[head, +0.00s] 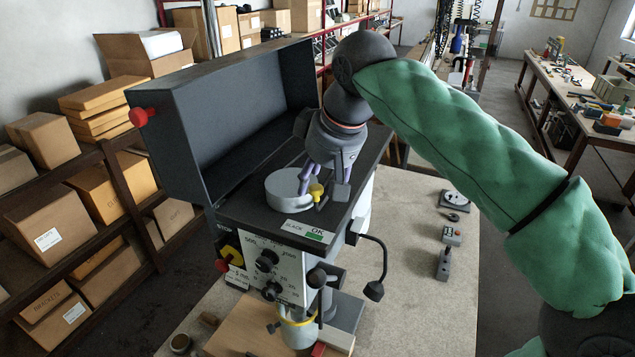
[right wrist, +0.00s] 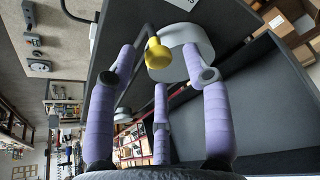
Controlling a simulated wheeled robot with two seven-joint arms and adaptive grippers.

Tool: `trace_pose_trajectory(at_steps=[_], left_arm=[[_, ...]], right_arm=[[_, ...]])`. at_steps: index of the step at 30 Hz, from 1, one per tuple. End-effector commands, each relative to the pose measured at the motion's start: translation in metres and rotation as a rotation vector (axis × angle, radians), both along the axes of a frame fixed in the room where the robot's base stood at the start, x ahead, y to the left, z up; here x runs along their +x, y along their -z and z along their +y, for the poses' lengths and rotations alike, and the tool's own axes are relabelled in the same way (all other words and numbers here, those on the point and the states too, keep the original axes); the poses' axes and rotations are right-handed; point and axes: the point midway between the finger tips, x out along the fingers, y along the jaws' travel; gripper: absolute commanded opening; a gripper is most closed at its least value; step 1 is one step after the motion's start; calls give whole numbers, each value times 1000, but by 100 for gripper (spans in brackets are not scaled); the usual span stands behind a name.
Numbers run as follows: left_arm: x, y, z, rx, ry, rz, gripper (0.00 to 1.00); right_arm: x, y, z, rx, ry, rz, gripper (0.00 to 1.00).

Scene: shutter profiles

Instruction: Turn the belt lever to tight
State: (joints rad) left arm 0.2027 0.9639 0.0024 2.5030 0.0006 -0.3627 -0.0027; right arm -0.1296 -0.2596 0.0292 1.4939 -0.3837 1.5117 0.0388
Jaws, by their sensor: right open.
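The belt lever's yellow knob (head: 317,190) stands beside the pale grey pulley (head: 284,189) on top of the dark machine head. In the right wrist view the knob (right wrist: 158,54) sits at the end of a dark bent lever arm (right wrist: 146,32), in front of the pulley (right wrist: 186,48). My right gripper (head: 319,178), with purple fingers, is open over the knob. In the wrist view its fingers spread around the knob without visibly closing on it. A label (head: 302,229) reading SLACK and OK lies at the housing's front edge. My left gripper is out of view.
The housing's big dark lid (head: 232,110) stands open behind and left of the gripper. The drill press front has dials (head: 266,260) and a yellow-and-black switch (head: 230,249). Small parts (head: 452,236) lie on the bench to the right. Shelves of boxes (head: 92,190) stand left.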

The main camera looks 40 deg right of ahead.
Motion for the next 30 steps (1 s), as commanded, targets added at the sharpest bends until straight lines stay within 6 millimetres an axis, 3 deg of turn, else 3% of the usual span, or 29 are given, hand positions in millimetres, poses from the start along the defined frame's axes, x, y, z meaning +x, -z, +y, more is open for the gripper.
trace_pose_trajectory(at_steps=[13, 14, 19, 30], left_arm=[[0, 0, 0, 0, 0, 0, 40], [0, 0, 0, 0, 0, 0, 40], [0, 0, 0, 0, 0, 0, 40], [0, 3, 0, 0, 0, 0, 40]], right_arm=[[4, 11, 0, 0, 0, -1, 50], [4, 11, 0, 0, 0, -1, 47], [4, 11, 0, 0, 0, -1, 0], [-2, 11, -6, 0, -60, 0, 0]])
